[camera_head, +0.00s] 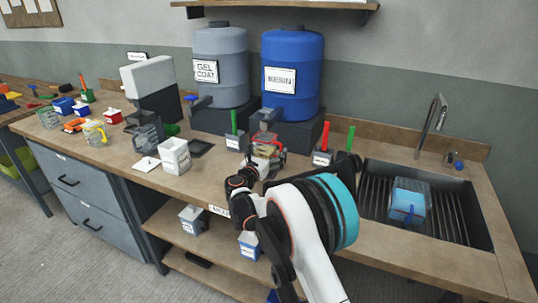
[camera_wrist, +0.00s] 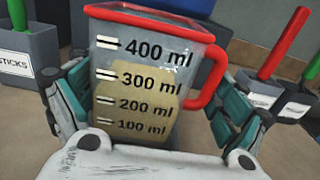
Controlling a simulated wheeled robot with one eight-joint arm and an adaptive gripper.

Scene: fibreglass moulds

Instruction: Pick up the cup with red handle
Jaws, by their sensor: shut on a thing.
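The cup with the red handle (camera_wrist: 140,75) is a clear measuring cup with a red rim and volume marks. It holds a yellowish content up to about the 300 ml mark. My gripper (camera_wrist: 150,115) is shut on the cup, with one finger on each side of its body. The red handle (camera_wrist: 213,75) is on the right in the wrist view. In the head view the cup (camera_head: 267,149) is in front of the blue resin drum, partly hidden by my gripper (camera_head: 262,165). I cannot tell whether its base touches the counter.
Small grey holders with green and red sticks stand either side: one on the left (camera_head: 233,143), one on the right (camera_head: 321,158). The blue resin drum (camera_head: 291,92) and grey gel coat drum (camera_head: 220,90) stand behind. A sink (camera_head: 455,205) is at right.

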